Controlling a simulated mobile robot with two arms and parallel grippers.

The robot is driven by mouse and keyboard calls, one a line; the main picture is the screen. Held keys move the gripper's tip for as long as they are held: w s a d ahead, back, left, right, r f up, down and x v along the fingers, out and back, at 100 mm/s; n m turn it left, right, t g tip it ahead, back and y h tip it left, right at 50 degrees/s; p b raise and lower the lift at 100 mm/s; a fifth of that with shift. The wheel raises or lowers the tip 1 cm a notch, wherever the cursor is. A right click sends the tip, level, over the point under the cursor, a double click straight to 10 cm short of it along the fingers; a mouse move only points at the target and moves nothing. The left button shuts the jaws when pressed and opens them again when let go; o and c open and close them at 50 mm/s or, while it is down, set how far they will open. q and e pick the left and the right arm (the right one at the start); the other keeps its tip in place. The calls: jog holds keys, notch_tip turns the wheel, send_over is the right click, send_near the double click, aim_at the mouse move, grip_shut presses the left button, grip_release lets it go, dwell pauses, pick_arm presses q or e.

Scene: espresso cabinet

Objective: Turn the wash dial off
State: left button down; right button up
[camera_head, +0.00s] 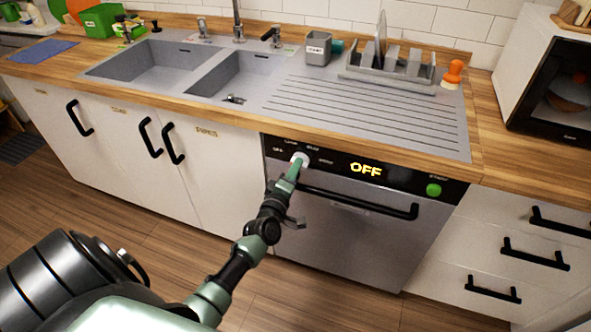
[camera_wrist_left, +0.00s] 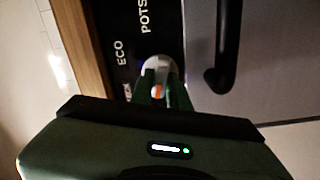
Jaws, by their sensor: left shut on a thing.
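The white wash dial (camera_head: 301,158) is on the black control panel at the top of the dishwasher (camera_head: 345,235). The panel's display (camera_head: 366,169) reads OFF in yellow. My left gripper (camera_head: 297,169) reaches up to the panel from below and is shut on the dial. In the left wrist view the dial (camera_wrist_left: 156,64) sits between the fingertips of my left gripper (camera_wrist_left: 157,90), with an orange mark on it. The labels ECO and POTS show beside it. The fingers hide part of the dial. My right gripper is not in view.
A black bar handle (camera_head: 360,202) crosses the dishwasher door just below the panel. A green button (camera_head: 433,189) is at the panel's right end. White cabinets (camera_head: 215,170) stand to the left, drawers (camera_head: 510,250) to the right. A sink and wooden counter lie above.

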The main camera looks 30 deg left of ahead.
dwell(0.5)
pick_arm(q)
jog(key=c, duration=1.4)
grip_release()
jog(key=shift+o, duration=0.2)
jog(key=v, duration=0.8)
jog(key=shift+w+a, duration=0.1)
